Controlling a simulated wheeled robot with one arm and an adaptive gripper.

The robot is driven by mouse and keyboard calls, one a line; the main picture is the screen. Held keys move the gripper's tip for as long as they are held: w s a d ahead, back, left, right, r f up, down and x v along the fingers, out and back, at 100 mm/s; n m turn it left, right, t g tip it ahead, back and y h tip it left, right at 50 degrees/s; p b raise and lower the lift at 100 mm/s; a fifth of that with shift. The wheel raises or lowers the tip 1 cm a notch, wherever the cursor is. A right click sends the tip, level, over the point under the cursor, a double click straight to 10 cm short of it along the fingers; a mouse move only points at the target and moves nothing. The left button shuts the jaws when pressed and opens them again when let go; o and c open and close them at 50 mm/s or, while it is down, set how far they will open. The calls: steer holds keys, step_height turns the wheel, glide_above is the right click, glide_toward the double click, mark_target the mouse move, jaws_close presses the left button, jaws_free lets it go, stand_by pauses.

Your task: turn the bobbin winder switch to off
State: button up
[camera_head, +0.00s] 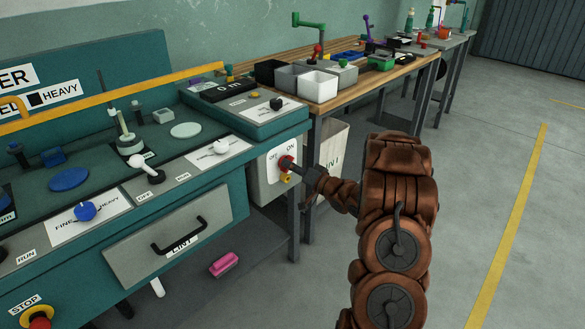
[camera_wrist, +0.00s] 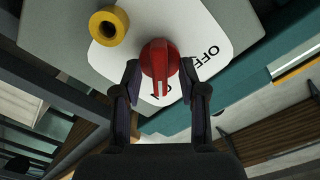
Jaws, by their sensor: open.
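A red rotary switch (camera_head: 285,163) sits on a white OFF/ON label plate (camera_head: 272,166) on the end face of a grey box below the bench. In the wrist view the red switch (camera_wrist: 160,62) has a raised bar pointing down in the picture, toward partly hidden lettering that looks like ON. The OFF lettering (camera_wrist: 207,62) is to its right. My gripper (camera_wrist: 160,75) is open, one finger on each side of the switch. I cannot tell whether either finger touches it. In the head view my gripper (camera_head: 300,168) reaches the switch from the right.
A yellow round part (camera_wrist: 108,26) sits beside the label plate. The teal machine bench (camera_head: 190,150) carries knobs and a drawer (camera_head: 170,240). A wooden table (camera_head: 350,85) with bins stands behind. A pink block (camera_head: 224,264) lies on the floor. Floor at right is clear.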

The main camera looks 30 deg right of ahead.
jaws_close()
stand_by(0.3)
steer(key=shift+n, duration=0.3)
steer(key=n+b, duration=0.9)
steer(key=n, duration=0.8)
steer(key=shift+n, duration=0.3)
stand_by(0.6)
jaws_free()
